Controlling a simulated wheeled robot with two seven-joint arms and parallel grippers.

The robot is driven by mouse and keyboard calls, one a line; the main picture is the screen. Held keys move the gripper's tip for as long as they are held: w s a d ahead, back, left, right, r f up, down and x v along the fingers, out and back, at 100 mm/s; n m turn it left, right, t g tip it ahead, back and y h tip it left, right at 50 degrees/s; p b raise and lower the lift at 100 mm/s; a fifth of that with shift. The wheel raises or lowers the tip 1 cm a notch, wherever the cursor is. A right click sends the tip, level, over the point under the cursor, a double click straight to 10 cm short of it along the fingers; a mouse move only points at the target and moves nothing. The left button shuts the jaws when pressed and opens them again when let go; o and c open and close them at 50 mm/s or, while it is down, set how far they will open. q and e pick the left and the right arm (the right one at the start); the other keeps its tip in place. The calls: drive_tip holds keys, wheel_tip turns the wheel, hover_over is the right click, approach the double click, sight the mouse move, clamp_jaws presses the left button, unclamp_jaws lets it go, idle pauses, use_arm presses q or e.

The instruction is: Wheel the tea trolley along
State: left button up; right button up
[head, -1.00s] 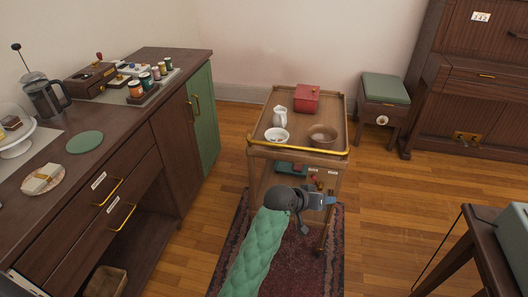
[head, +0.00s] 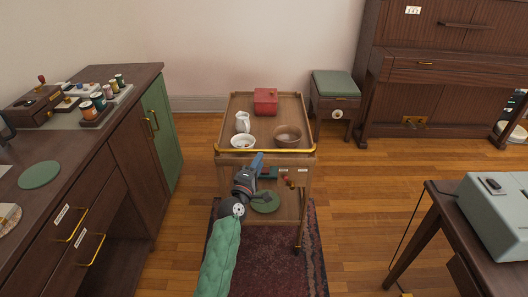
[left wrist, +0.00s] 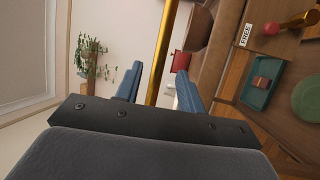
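The wooden tea trolley (head: 229,177) stands ahead on the rug, its brass handle rail (head: 280,151) along the near edge. My left gripper (head: 257,164) is just below this rail, left of its middle. In the left wrist view its blue fingers (left wrist: 158,88) are apart, with the brass rail (left wrist: 165,50) showing between them; contact is not visible. On the trolley's top are a red box (head: 265,101), a white jug (head: 242,122), a white bowl (head: 243,142) and a brown bowl (head: 287,136). A green plate (head: 266,207) lies on the lower shelf. My right gripper is out of view.
A dark cabinet (head: 92,170) with a green door (head: 161,130) stands at left. A stool (head: 335,92) and piano (head: 440,75) stand behind right. A table with a grey machine (head: 495,215) is at near right. Wooden floor (head: 355,200) is open right of the trolley.

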sight(265, 152)
use_arm(q)
drive_tip(key=shift+x, duration=3)
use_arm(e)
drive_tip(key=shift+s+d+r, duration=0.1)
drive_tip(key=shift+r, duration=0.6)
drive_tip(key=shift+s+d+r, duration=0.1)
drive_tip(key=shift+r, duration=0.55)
use_arm(q)
clamp_jaws()
